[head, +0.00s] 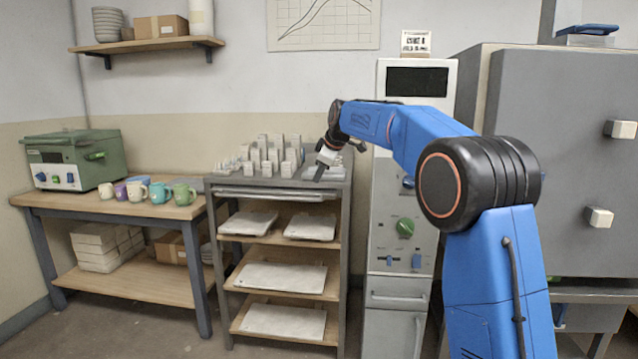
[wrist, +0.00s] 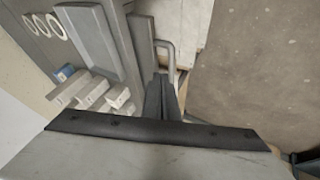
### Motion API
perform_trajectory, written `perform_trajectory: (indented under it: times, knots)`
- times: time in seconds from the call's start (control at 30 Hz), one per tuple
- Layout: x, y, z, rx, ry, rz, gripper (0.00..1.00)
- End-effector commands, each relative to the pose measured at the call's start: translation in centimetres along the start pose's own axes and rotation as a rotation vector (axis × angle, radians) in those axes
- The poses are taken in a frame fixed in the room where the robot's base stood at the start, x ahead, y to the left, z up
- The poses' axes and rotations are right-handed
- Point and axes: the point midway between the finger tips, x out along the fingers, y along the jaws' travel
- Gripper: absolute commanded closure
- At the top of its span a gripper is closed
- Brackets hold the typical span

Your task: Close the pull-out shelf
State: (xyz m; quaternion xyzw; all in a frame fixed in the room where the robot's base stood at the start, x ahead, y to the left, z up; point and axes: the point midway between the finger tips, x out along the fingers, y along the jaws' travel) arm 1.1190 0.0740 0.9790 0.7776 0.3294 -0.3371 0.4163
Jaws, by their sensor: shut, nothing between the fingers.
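The grey rack (head: 345,225) stands left of the tall control cabinet. The pull-out shelf (head: 275,194) is a thin grey board just under the rack's top, with a bar handle along its front. I cannot tell how far it stands out. In the wrist view the bar handle (wrist: 170,52) shows just beyond my fingers. My gripper (head: 319,176) is above the rack's front right part, pointing down. In the wrist view my gripper (wrist: 162,98) has its fingers together, with nothing seen between them. Whether the fingers touch the handle is unclear.
Several small pale blocks (head: 272,155) stand on the rack's top. White slabs (head: 248,222) lie on its lower shelves. The control cabinet (head: 405,205) is close on the right. A wooden bench (head: 110,206) with mugs stands left. Floor (wrist: 250,60) is clear in front.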

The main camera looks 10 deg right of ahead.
Motion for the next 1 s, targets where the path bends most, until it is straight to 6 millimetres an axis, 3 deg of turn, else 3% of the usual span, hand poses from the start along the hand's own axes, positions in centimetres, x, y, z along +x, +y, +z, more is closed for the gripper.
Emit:
perform_trajectory:
  times: [0.13,0.4,0.57,0.77,1.0]
  knots:
    - [-0.8,-1.1,-0.4,0.000,0.003,0.002,1.00]
    - [-2.3,-7.4,-1.1,0.018,0.030,0.025,1.00]
    - [-2.5,-9.4,-1.0,0.024,0.039,0.032,1.00]
    - [-1.0,-9.5,-1.1,0.026,0.040,0.033,1.00]
    - [3.1,-9.4,-1.2,0.026,0.038,0.031,1.00]
